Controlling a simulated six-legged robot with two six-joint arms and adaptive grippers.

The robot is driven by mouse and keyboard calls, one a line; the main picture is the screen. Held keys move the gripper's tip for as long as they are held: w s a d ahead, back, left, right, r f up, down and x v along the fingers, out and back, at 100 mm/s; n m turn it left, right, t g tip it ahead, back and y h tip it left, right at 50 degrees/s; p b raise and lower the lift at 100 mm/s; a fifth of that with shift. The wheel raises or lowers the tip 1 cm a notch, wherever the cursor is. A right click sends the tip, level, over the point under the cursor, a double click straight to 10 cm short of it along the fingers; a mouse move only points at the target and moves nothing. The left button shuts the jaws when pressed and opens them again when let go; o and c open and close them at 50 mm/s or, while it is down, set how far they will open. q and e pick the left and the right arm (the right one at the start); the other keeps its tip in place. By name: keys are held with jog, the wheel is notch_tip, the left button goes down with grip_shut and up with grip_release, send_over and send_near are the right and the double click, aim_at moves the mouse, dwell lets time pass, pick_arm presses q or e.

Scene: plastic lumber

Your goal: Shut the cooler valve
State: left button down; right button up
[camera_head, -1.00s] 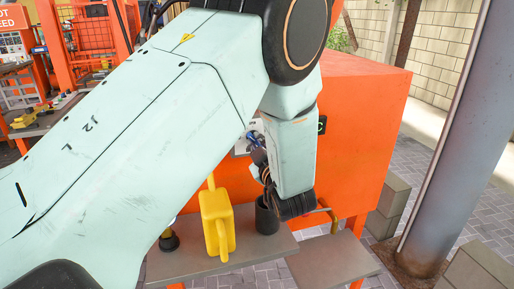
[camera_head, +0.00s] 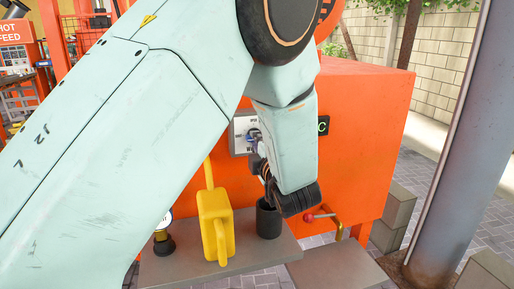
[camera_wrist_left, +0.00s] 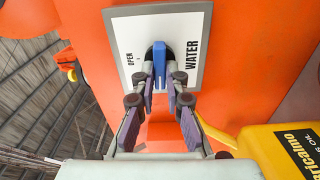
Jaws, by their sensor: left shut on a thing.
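The cooler valve is a blue lever (camera_wrist_left: 159,58) on a dark round hub, on a white plate (camera_wrist_left: 188,22) marked OPEN and WATER. The plate is fixed to the orange cooler housing (camera_head: 365,110). In the wrist view the lever runs up and down the picture, between the OPEN and WATER markings. My left gripper (camera_wrist_left: 160,84) is shut on the lever, one finger on each side. In the head view my left arm covers part of the plate (camera_head: 238,141), and the fingers (camera_head: 256,157) reach it from below. My right gripper is out of view.
A yellow oil can (camera_head: 215,225) and a dark cup (camera_head: 268,219) stand on a grey shelf (camera_head: 190,265) below the valve. A red-knobbed lever (camera_head: 311,217) is on the right. A steel post (camera_head: 450,140) and grey blocks (camera_head: 400,210) stand farther right.

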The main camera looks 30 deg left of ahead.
pick_arm(q)
jog(key=shift+f+n, duration=0.25)
jog(key=shift+n, duration=0.05)
dwell(0.4)
jog(key=c, duration=1.4)
grip_release()
jog(key=shift+r, duration=0.15)
jog(key=shift+r, duration=0.15)
